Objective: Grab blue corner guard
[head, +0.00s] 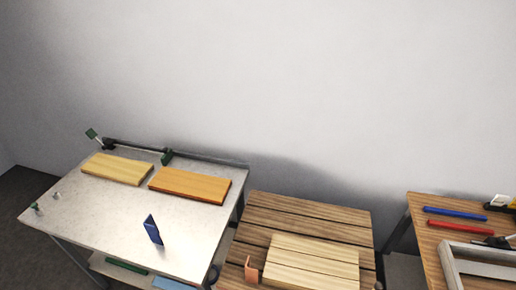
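A blue corner guard (153,230) stands upright on the pale grey worktable (110,220) at the left, toward its front right part. Nothing touches it, and the table around it is clear. Neither of my grippers is in view.
Two wooden boards (117,169) (190,185) lie at the back of the grey table, near a dark bar with green ends (135,145). A slatted wooden surface (310,214) bears a lighter plank panel (310,262) with an orange corner guard (251,270) at its left. A right table holds a blue bar (455,214), a red bar (460,227) and a pale frame (449,268).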

